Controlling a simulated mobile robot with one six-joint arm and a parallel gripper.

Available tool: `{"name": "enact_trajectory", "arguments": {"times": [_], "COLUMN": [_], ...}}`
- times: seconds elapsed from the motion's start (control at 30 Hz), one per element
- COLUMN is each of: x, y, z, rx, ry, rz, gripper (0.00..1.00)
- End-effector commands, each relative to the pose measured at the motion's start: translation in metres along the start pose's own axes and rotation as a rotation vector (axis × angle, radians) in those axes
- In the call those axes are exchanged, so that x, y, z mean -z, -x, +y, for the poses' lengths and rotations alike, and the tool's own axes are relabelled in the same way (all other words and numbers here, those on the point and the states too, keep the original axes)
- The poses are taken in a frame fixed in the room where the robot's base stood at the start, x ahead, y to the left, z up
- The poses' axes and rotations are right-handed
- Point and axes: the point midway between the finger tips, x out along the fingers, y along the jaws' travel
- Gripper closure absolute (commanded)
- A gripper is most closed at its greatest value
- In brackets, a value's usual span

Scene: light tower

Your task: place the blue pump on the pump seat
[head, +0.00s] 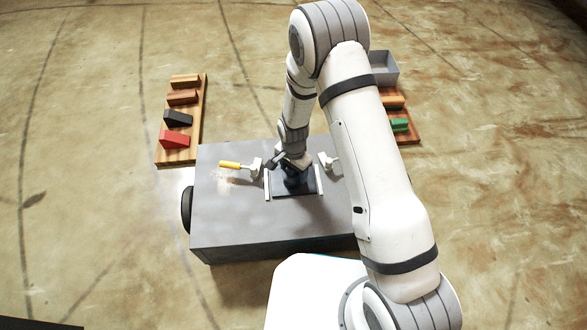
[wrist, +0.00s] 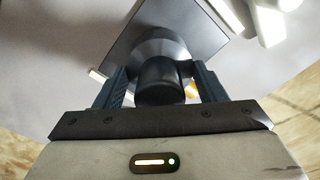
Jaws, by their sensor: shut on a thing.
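The pump (head: 296,182) looks dark blue to black in the head view, upright and partly hidden by my wrist. It is over the dark plate of the pump seat (head: 309,187), between two light side rails. My gripper (head: 293,163) is above the grey bench and shut on the pump. In the wrist view the pump (wrist: 160,80) is a dark round body between the two fingers of my gripper (wrist: 161,88). The dark seat plate (wrist: 195,32) shows behind it. I cannot tell whether the pump's base touches the plate.
A yellow-handled clamp (head: 231,165) stands left of the seat on the grey bench (head: 225,215), and a white clamp (head: 327,161) stands right. A wooden board (head: 200,107) with coloured wedges lies back left. Another board with a green block (head: 400,125) and a grey bin (head: 383,68) are back right.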

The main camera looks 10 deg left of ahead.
Motion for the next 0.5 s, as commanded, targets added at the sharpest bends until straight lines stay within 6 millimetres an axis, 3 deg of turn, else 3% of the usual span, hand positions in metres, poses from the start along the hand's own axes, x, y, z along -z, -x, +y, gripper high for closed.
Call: {"name": "enact_trajectory", "arguments": {"times": [0.03, 0.07, 0.3, 0.5], "x": [0.0003, -0.0001, -0.0004, -0.0006], "y": [-0.0015, -0.0015, -0.0012, -0.0010], "z": [-0.0009, -0.0001, -0.0002, -0.0003], "rx": [0.002, 0.000, 0.000, 0.000], "ry": [0.000, 0.000, 0.001, 0.001], "rz": [0.001, 0.000, 0.000, 0.000], "gripper": [0.98, 0.33, 0.14, 0.14]}}
